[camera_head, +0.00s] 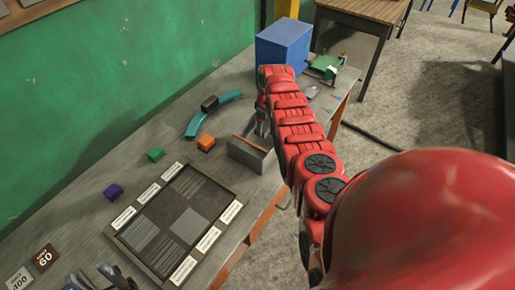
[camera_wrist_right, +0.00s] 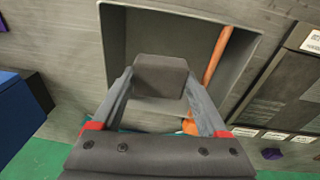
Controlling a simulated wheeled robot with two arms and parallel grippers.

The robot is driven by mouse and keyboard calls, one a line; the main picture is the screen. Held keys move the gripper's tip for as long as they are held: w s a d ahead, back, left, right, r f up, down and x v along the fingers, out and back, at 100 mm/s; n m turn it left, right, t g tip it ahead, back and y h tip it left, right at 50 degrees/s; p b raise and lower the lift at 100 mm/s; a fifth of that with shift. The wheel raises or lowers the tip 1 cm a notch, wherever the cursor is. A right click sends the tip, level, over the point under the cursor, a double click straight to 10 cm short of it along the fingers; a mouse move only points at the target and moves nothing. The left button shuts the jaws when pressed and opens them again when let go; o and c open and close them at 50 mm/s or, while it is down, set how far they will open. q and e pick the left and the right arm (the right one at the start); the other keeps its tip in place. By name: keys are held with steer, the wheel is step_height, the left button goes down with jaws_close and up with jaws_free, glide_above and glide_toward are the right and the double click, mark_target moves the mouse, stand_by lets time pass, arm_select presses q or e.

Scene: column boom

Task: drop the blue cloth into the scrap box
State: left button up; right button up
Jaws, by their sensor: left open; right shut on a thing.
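I see no thing that is clearly a blue cloth. My right gripper (camera_head: 262,126) is over a grey open-topped box (camera_head: 248,155) on the bench. In the right wrist view, its fingers (camera_wrist_right: 160,88) close on a dark grey block (camera_wrist_right: 160,75), held in front of the box opening (camera_wrist_right: 125,40). An orange rod leans inside that box. I cannot tell which container is the scrap box; a large blue box (camera_head: 284,48) stands at the back. My left gripper (camera_head: 100,280) is open at the bottom left, partly cut off.
A teal curved piece (camera_head: 213,113) with a dark block on it lies near the wall. Orange (camera_head: 206,142), green (camera_head: 156,154) and purple (camera_head: 113,191) blocks lie separately. A dark panel board (camera_head: 155,207) fills the near bench. A green device (camera_head: 326,66) stands beyond.

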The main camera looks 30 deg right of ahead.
steer(key=shift+f, duration=0.65)
steer(key=shift+r, duration=0.1)
steer(key=o, duration=1.3)
steer(key=shift+c, duration=0.2)
steer(key=shift+r+b, duration=0.15)
steer(key=shift+b, duration=0.15)
